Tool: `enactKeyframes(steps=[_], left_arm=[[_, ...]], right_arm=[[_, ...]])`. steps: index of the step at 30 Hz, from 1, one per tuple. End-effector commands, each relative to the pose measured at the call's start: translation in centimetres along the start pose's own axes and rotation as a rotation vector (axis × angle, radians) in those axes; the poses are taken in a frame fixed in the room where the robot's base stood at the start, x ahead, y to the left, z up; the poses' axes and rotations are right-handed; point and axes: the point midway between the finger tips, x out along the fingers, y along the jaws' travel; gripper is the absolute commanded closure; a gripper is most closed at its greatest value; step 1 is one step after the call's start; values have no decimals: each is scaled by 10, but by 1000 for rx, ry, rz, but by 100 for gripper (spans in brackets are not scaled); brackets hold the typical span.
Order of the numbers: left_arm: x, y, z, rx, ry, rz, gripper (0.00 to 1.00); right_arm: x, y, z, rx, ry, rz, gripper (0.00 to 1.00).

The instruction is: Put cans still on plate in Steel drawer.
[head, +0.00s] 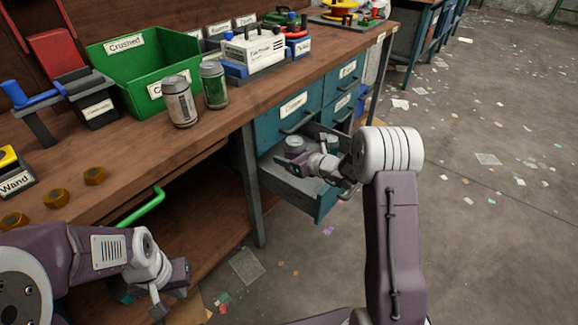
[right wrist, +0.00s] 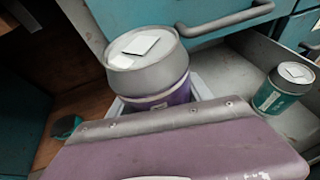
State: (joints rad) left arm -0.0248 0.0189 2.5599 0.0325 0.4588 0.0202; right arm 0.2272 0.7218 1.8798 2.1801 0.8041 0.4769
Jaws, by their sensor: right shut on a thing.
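An open steel drawer (head: 297,190) sticks out below the bench's teal drawer fronts. My right gripper (head: 322,166) is at this drawer, shut on a purple can (right wrist: 165,84) with a grey lid. I cannot tell whether this can touches the drawer floor. A teal can (right wrist: 276,94) with a grey lid stands in the drawer, apart from the held can. On the bench stand a white-and-grey can (head: 180,103) and a green can (head: 214,88), side by side. My left gripper (head: 168,296) is low in front of the bench, away from the cans; its finger gap is unclear.
A green bin (head: 130,62) labelled "Crushed" stands behind the bench cans. A white press-like machine (head: 253,50) is to their right. Several brown nuts (head: 95,176) lie at the left. A green handle (head: 140,207) juts out below the bench edge. The littered floor at right is open.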

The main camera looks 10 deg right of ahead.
Motion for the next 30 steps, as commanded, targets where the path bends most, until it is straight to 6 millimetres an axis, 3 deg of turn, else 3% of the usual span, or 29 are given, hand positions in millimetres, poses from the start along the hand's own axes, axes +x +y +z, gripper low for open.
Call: enactKeyframes(steps=[1, 5, 12, 20, 21, 22, 30], left_arm=[[10, 0, 1, 0, 0, 0, 100], [24, 0, 3, 0, 0, 0, 100], [21, 0, 2, 0, 0, 0, 100], [30, -1, 3, 0, 0, 0, 100], [28, 0, 3, 0, 0, 0, 100], [27, 0, 3, 0, 0, 0, 100], [27, 0, 3, 0, 0, 0, 100]], right_arm=[[5, 0, -13, 2, 3, 0, 80], [14, 0, -35, 1, 2, 1, 80], [13, 0, -33, -1, 0, 0, 80], [16, 0, -40, -1, 1, 0, 80], [15, 0, -38, -1, 1, 0, 31], [15, 0, -38, 0, 1, 0, 23], [15, 0, -38, 0, 1, 0, 20]])
